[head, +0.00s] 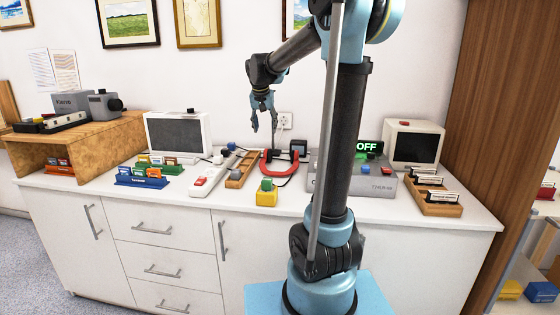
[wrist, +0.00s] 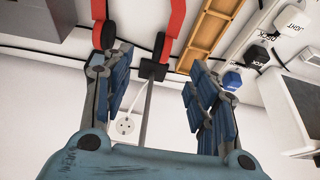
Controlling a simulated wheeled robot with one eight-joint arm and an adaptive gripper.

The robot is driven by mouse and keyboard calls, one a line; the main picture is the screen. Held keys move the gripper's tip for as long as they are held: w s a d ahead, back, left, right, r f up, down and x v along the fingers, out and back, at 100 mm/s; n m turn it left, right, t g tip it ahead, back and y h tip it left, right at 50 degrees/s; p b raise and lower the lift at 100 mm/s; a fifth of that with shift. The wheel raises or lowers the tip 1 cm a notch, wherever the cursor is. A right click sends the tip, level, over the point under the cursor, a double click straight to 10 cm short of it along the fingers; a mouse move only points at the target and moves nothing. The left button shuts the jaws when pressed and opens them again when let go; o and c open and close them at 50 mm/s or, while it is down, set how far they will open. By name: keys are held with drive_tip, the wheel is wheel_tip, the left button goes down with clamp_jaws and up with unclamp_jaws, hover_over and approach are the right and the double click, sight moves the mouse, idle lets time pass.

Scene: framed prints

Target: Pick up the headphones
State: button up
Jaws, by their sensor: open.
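The red headphones (head: 267,165) lie on the white counter, below and slightly right of my gripper in the head view. In the wrist view their red curved arms (wrist: 175,18) with black pads show at the top, beyond the fingertips. My gripper (head: 264,124) points down above the counter near the wall, open and empty. Its two fingers (wrist: 158,68) stand well apart in the wrist view. A dark block on a grey rod (wrist: 153,71) shows between them. The rest of the headphones is cut off in the wrist view.
Left of the headphones are a wooden tray (head: 235,181) and a white power strip (head: 204,182). A yellow block (head: 266,198) stands in front. A grey device (head: 380,184) with a green OFF sign stands right. A wall socket (head: 286,119) is behind.

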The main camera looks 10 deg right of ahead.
drive_tip(key=w, duration=0.1)
hover_over(267, 153)
drive_tip(key=s, duration=0.2)
drive_tip(key=f, duration=1)
drive_tip(key=shift+a+f, duration=0.1)
drive_tip(key=shift+a, duration=0.15)
drive_tip(key=shift+a+x, duration=0.2)
drive_tip(key=shift+x, duration=2.9)
drive_tip(key=shift+c, duration=0.3)
drive_tip(key=c, duration=1.2)
